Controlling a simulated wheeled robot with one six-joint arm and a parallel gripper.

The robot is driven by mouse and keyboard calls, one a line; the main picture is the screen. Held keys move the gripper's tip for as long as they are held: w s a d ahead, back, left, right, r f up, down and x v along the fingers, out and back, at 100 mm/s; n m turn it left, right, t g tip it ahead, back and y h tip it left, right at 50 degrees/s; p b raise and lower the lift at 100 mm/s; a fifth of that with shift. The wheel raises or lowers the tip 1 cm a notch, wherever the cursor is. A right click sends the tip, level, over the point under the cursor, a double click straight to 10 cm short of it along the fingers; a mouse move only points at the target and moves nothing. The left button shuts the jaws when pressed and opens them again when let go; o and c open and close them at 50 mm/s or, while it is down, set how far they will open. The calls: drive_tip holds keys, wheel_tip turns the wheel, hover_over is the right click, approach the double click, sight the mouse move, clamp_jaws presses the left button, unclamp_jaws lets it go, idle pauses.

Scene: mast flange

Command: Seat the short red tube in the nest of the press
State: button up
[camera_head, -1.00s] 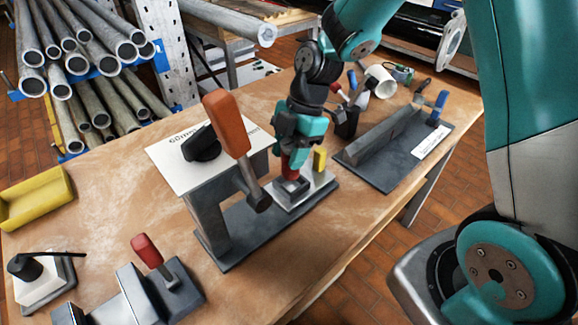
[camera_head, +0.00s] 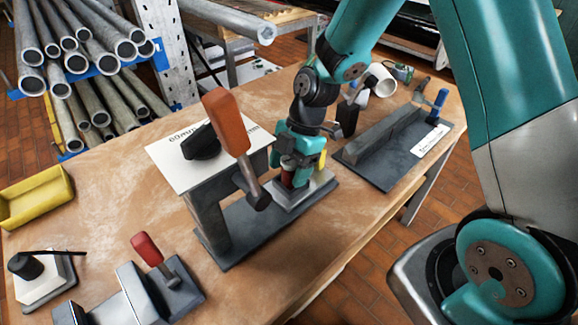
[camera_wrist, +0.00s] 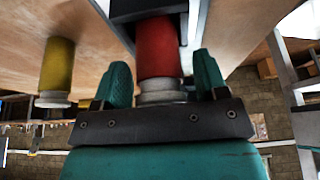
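The short red tube (camera_wrist: 158,50) stands between my two teal fingers in the wrist view, its pale collar close to my palm. Its far end meets the dark block of the nest (camera_wrist: 150,8); how deep it sits is hidden. My gripper (camera_head: 292,180) is low over the nest, pointing down. A gap shows between the right finger and the tube, so the fingers look open around it. In the head view the tube (camera_head: 288,176) is mostly hidden by the fingers. The press (camera_head: 210,220) has an orange lever (camera_head: 228,120) raised, left of my gripper.
A yellow tube (camera_wrist: 57,65) stands beside the nest. A dark angled fixture (camera_head: 390,150) lies to the right. A red-handled clamp (camera_head: 150,250), a small black-topped device (camera_head: 40,280) and a yellow tray (camera_head: 35,198) are at left. The bench's left middle is clear.

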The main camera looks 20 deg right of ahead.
drive_tip(key=shift+r, duration=0.1)
drive_tip(key=b+v, duration=0.1)
drive_tip(key=v, duration=1)
drive_tip(key=s+a+r+m, duration=0.4)
drive_tip(key=s+m, duration=0.3)
drive_tip(key=s, duration=0.2)
drive_tip(key=s+a+r+m+t, duration=0.1)
drive_tip(key=s+a+r+m, duration=0.3)
drive_tip(key=s+m, duration=0.3)
drive_tip(key=s, duration=0.3)
drive_tip(key=shift+s+a+m, duration=0.2)
drive_tip(key=shift+s+m, duration=0.1)
